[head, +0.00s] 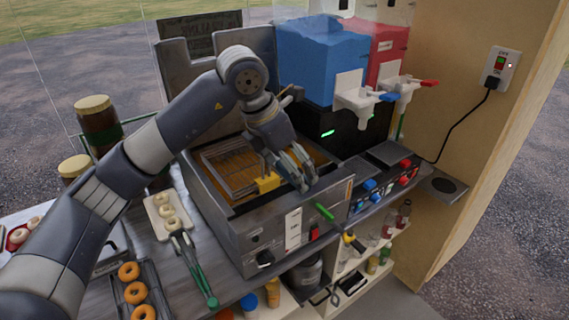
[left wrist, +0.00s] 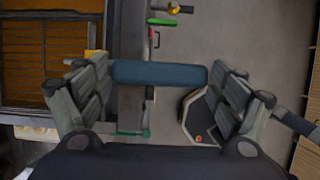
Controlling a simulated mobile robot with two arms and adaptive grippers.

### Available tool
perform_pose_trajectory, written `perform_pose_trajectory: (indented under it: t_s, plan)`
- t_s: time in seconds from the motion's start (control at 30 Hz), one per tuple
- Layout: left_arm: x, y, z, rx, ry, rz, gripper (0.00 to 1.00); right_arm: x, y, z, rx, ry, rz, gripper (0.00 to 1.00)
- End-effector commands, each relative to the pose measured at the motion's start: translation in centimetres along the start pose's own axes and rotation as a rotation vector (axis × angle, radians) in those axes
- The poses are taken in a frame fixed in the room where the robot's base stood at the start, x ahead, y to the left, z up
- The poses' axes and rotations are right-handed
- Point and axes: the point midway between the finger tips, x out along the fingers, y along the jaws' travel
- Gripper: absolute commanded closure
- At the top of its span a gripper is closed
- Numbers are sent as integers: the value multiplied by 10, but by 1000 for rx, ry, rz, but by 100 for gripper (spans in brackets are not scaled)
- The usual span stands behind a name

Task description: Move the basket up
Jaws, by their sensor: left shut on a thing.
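The wire fryer basket (head: 232,166) sits in the left part of the fryer (head: 285,226), in brown oil. Its wires also show at the left of the left wrist view (left wrist: 22,62). A yellow piece (head: 267,183) is at the basket's front edge. My left gripper (head: 301,170) is above the fryer's front edge. In the left wrist view it (left wrist: 160,76) is shut on a blue handle (left wrist: 160,73), which lies across between its fingers. The fingers hide most of this handle in the head view. My right gripper is in neither view.
Blue and red drink tanks (head: 322,58) with white taps stand behind right. Doughnuts lie on a dark tray (head: 152,286) and a pale tray (head: 157,232) at left, with green-handled tongs (head: 196,268) nearby. Shelves with bottles are below the counter.

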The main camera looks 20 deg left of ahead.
Motion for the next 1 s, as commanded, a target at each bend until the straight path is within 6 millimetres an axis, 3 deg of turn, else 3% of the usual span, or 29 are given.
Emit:
perform_pose_trajectory:
  t_s: [1.0]
  plan:
    - [-1, -7, 0, 1, -1, 2, 65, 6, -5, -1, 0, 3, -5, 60]
